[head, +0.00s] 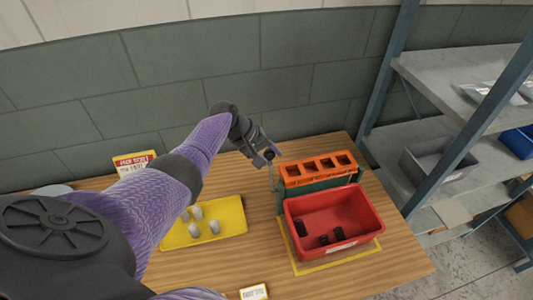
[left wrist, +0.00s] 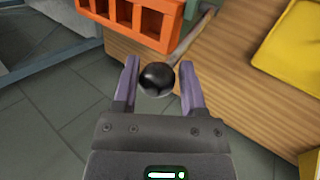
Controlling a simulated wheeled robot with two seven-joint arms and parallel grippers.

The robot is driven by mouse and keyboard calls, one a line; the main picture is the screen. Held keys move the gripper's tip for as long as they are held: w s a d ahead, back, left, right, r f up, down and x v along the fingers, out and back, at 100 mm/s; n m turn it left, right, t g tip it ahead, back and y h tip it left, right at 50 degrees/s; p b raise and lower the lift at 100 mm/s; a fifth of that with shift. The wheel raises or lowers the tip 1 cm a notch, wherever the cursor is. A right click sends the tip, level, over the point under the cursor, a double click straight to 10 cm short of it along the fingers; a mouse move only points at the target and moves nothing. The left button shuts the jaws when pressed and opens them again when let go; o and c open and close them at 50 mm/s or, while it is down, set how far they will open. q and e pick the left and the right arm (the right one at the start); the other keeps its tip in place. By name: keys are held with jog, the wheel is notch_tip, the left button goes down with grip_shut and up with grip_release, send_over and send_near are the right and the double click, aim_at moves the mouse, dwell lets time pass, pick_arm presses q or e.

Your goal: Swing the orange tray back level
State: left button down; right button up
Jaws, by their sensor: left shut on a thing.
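The orange tray (head: 317,168), with several square pockets in a row, sits on a dark green stand behind the red bin; it also shows at the top of the left wrist view (left wrist: 140,18). A thin grey lever with a black ball knob (left wrist: 157,79) runs beside the tray. My left gripper (head: 268,156) is at the left end of the tray. In the left wrist view its fingers (left wrist: 158,82) are shut on the black knob. My right gripper is not in view.
A red bin (head: 366,207) with a few dark parts stands in front of the tray. A yellow tray (head: 234,216) with several pale pieces lies at left on the wooden table. A sign (head: 134,162) stands behind. Metal shelves (head: 457,83) rise at right.

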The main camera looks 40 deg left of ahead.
pick_arm(q)
jog(key=shift+w+f, duration=0.1)
jog(key=shift+f, duration=0.1)
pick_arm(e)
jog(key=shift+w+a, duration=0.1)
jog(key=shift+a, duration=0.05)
pick_arm(q)
jog(key=c, duration=0.5)
grip_release()
jog(key=shift+c, duration=0.2)
jog(key=shift+o, duration=1.3)
jog(key=shift+w+f, duration=0.1)
jog(key=shift+w, duration=0.1)
jog(key=shift+o, duration=0.2)
jog(key=shift+w+d, duration=0.1)
jog(key=shift+w, duration=0.1)
jog(key=shift+s, duration=0.15)
jog(key=p+v, duration=0.3)
jog(key=v, duration=0.7)
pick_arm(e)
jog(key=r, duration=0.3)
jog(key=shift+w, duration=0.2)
